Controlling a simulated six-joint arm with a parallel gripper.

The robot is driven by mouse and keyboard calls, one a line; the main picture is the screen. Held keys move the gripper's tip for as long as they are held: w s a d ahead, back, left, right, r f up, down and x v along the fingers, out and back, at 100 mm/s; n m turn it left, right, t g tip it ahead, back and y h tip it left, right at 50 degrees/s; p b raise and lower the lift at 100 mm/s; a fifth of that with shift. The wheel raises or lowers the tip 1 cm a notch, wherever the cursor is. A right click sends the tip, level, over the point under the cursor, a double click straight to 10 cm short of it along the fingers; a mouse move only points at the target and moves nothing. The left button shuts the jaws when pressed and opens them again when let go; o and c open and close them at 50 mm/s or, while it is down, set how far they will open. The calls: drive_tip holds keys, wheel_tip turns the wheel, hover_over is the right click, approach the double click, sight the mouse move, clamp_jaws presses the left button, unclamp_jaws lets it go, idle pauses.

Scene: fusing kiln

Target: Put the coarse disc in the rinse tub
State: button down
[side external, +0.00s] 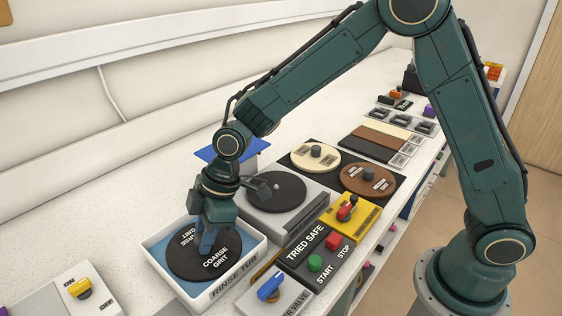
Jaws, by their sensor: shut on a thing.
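The coarse disc (190,265) is dark, round and labelled "COARSE GRIT". It lies within the walls of the rinse tub (236,282), a white tray with a blue inside at the lower left of the side external view. My gripper (207,243) points down over the disc's middle and is shut on it there. The fingers hide the disc's centre. I cannot tell whether the disc rests on the tub's floor or hangs just above it.
A grey machine with a dark round plate (275,191) stands behind the tub. Cream (315,157) and brown (368,179) discs lie beyond it. A start/stop box (316,255), a yellow switch box (350,216) and a blue-handled valve (271,288) stand to the right.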

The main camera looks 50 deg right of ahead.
drive_tip(key=shift+f, duration=0.65)
drive_tip(key=shift+f, duration=0.15)
drive_tip(key=c, duration=1.2)
unclamp_jaws()
drive_tip(key=shift+o, duration=0.2)
drive_tip(key=v, duration=1.2)
drive_tip(key=shift+s+d, duration=0.1)
